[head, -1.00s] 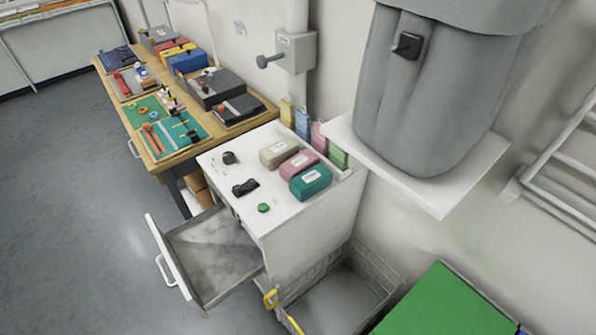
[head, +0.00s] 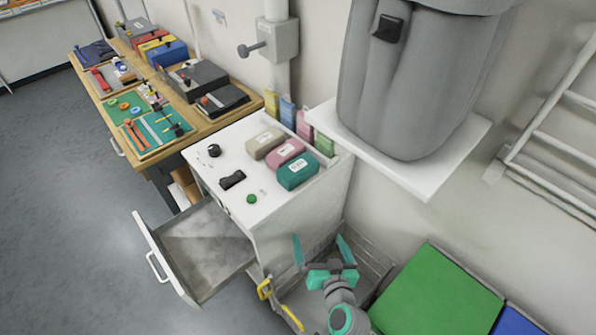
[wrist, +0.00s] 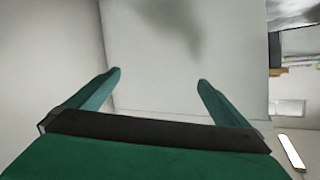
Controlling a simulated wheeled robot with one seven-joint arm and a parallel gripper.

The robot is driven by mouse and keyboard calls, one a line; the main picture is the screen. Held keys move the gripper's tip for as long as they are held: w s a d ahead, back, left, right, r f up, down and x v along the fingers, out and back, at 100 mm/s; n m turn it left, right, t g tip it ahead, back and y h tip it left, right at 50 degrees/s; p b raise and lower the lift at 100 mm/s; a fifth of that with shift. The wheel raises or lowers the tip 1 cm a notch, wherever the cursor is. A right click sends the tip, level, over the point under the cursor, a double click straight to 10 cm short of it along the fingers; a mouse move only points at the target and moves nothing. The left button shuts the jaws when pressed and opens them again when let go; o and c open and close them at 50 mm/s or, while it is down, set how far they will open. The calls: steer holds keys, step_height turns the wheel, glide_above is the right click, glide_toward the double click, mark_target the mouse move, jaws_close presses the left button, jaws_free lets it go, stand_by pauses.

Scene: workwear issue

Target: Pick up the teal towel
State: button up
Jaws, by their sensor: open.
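The teal towel (head: 298,171) is a folded block with a white label. It lies on the white cabinet top (head: 222,168), at the near end of a row beside a pink towel (head: 285,153) and a beige towel (head: 266,139). My gripper (head: 319,243) is open and empty, in front of the cabinet's side and lower in the picture than the towel. In the wrist view my two teal fingers (wrist: 158,78) stand wide apart before a pale blank surface. The towel does not show in the wrist view.
The cabinet's drawer (head: 195,250) stands open and looks empty. A small black item (head: 232,179) and a green disc (head: 252,199) lie on the top. A wall shelf (head: 440,178) bears a large grey bin (head: 385,90). A green lid (head: 437,300) is at lower right.

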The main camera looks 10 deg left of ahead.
steer(key=w+a+r+n+g+y, duration=0.1)
steer(key=w+r+n+y, duration=0.25)
steer(key=w+r, duration=0.35)
steer(key=n+g+y, duration=0.3)
steer(key=n, duration=0.3)
glide_toward(299, 167)
steer(key=shift+x, duration=5.3)
steer(key=shift+w+d, duration=0.1)
steer(key=c, duration=0.9)
